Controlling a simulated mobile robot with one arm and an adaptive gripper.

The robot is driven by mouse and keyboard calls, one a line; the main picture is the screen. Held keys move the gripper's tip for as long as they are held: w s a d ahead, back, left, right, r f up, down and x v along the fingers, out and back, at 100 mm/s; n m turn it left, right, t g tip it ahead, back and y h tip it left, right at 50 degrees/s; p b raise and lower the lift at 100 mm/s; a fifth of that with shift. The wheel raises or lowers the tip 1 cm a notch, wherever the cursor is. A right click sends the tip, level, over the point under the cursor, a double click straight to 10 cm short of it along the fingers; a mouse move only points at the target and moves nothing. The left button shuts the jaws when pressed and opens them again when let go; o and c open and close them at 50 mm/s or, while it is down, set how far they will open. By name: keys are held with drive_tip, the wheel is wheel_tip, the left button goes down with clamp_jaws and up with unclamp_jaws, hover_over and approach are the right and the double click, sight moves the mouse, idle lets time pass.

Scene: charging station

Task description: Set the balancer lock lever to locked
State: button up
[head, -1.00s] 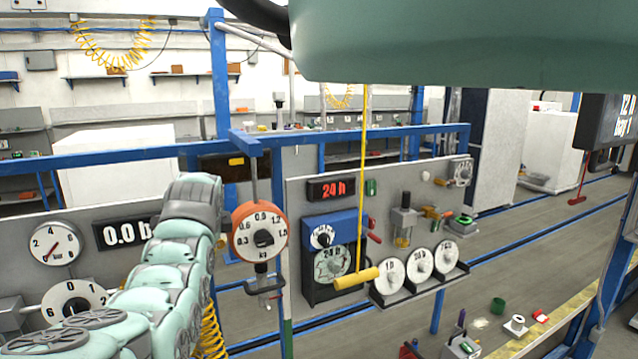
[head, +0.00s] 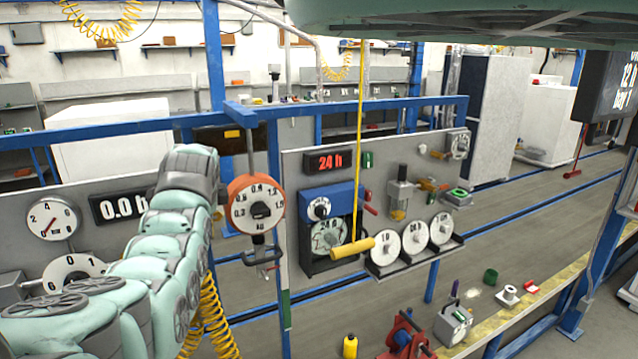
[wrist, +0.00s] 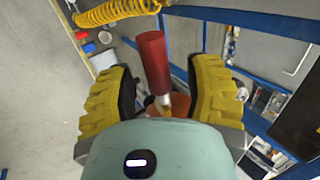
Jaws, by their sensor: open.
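The balancer (head: 256,204), a round orange body with a white kg dial, hangs from the blue rail, with a hook below it. In the wrist view, a red cylindrical handle (wrist: 153,60) on a short pale stem stands between my fingers, in front of an orange surface (wrist: 180,104); it looks like the lock lever. My gripper (wrist: 160,80) is open, with one yellow-padded finger on each side of the handle and visible gaps. In the head view my arm reaches up just left of the balancer, and its fingers and the lever are hidden. I cannot tell the lever's setting.
A grey panel (head: 292,222) right of the balancer carries dials and a 24 h display. A yellow handle (head: 352,248) hangs on a yellow cord before it. The blue rail (head: 400,128) runs above. A bench (head: 480,332) with small items lies at lower right.

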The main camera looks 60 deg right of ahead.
drive_tip(key=shift+s, duration=0.1)
drive_tip(key=v, duration=0.7)
drive_tip(key=shift+s+r, duration=0.15)
drive_tip(key=shift+r, duration=0.05)
idle(0.5)
